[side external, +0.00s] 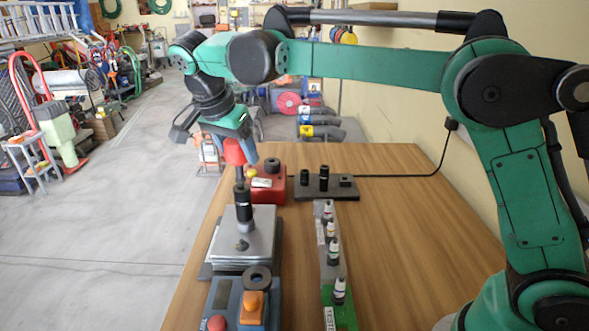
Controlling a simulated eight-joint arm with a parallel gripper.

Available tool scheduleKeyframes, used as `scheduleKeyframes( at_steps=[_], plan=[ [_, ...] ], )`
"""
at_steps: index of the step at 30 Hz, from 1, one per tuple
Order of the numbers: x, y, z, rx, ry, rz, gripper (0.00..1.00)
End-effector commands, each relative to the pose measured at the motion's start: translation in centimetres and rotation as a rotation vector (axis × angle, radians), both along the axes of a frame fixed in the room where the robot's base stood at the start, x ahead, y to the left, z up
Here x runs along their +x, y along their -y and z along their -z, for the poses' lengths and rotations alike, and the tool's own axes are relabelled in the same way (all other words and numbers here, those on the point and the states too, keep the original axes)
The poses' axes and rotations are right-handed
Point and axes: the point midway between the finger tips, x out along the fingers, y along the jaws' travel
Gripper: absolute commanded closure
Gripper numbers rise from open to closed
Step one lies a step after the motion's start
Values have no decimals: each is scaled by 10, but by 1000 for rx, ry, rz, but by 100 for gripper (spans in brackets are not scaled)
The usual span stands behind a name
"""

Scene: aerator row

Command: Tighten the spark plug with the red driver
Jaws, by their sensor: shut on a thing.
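My gripper (241,153) is shut on the red driver (234,152), with its red body between the fingers. The driver points down, slightly tilted in the picture. Below it a thick black socket (244,207) stands over the far part of a grey metal block (262,229). I cannot tell whether the socket touches the block, and no spark plug shows under it. Several white-and-dark spark plugs (333,250) stand in a row in a narrow rack (345,307) to the right.
A blue box (222,297) with an orange part, black ring and red button stands in front of the block. A red box (278,194) stands behind it. A black holder (335,192) carries several dark sockets.

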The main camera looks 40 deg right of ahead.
Motion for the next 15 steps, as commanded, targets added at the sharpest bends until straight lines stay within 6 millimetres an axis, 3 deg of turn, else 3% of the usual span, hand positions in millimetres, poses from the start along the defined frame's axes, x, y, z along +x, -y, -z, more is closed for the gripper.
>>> scheduleKeyframes(
  at_steps=[15],
  plan=[
    [0,0,-32,0,0,0,100]
  ],
)
